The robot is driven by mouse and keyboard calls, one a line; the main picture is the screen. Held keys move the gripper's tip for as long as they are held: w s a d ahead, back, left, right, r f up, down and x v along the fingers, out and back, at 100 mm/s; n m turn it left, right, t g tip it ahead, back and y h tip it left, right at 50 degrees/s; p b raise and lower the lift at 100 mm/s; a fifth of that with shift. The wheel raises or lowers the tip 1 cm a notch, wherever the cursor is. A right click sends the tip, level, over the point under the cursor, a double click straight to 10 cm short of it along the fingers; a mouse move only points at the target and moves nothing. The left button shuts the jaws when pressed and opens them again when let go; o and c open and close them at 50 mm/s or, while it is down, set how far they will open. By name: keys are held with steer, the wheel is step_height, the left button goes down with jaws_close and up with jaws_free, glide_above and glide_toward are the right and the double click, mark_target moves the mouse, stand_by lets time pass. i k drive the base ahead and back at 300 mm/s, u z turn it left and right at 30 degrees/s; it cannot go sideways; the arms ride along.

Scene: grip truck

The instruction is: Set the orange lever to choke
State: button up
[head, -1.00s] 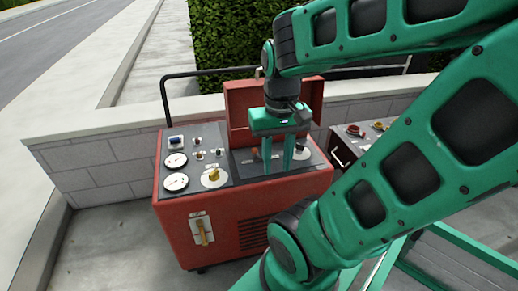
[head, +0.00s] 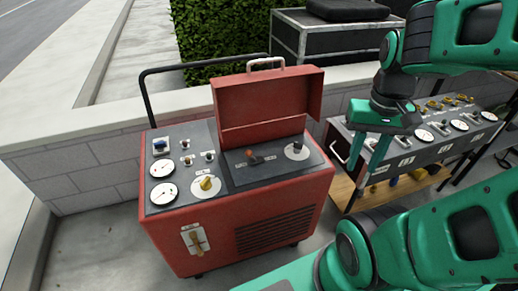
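The orange lever (head: 252,156) is a small orange-red knob on a slotted plate in the recessed dark panel of the red machine (head: 270,222). The machine's red lid (head: 262,108) stands open behind it. The lever's plate markings are too small to read, so I cannot tell which setting it points at. My gripper (head: 360,168) is to the right of the machine, well apart from the lever, pointing down. Its two fingers are spread with nothing visible between them.
A round dial with a dark knob (head: 297,150) sits right of the lever. Gauges (head: 163,193) and a yellow knob (head: 206,184) are on the left panel. A grey console (head: 425,145) stands at right. A black handle rail (head: 148,95) rises behind the machine.

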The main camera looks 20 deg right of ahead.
mark_target(248, 153)
steer(key=u, duration=1.7)
steer(key=k, duration=1.5)
steer(key=z, duration=0.75)
steer(key=i, duration=1)
steer(key=u, duration=0.05)
